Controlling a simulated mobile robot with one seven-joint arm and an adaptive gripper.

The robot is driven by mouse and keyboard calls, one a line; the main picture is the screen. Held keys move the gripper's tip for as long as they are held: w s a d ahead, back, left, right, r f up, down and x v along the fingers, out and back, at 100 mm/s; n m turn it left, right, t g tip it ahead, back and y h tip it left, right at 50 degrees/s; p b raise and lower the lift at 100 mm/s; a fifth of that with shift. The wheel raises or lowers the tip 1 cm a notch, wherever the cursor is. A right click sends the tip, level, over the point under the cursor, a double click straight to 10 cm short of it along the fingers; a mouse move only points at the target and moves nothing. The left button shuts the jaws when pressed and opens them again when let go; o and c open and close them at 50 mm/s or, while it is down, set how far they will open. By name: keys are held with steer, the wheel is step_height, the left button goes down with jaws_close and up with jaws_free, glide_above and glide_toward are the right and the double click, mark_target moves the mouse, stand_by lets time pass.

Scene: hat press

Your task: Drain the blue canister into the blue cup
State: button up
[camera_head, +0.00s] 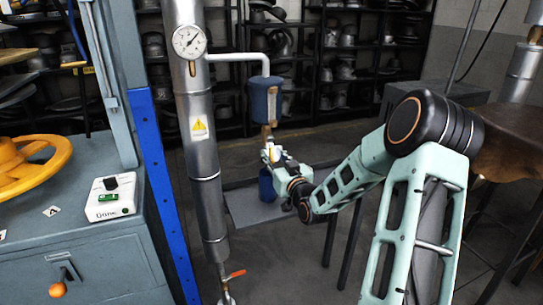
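The blue canister (261,97) hangs from a white pipe that comes off the steel column. It has a pale strip on its right side and a brownish outlet (267,131) underneath. The blue cup (267,187) stands upright below it on a grey shelf (240,208). My gripper (271,152) is between the two, at or just under the outlet, reaching in from the right. It partly covers the outlet's lower end and the cup's top. The fingers are too small to tell whether they are shut on anything. The cup's inside is hidden.
A steel column (200,130) with a gauge (189,42) and a red-handled valve (232,275) stands left of the canister. A blue post (158,190) and a yellow handwheel (30,165) are further left. Hat-block shelves (335,60) fill the back.

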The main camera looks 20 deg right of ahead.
steer(key=shift+w, duration=0.65)
steer(key=shift+c, duration=0.5)
jaws_close()
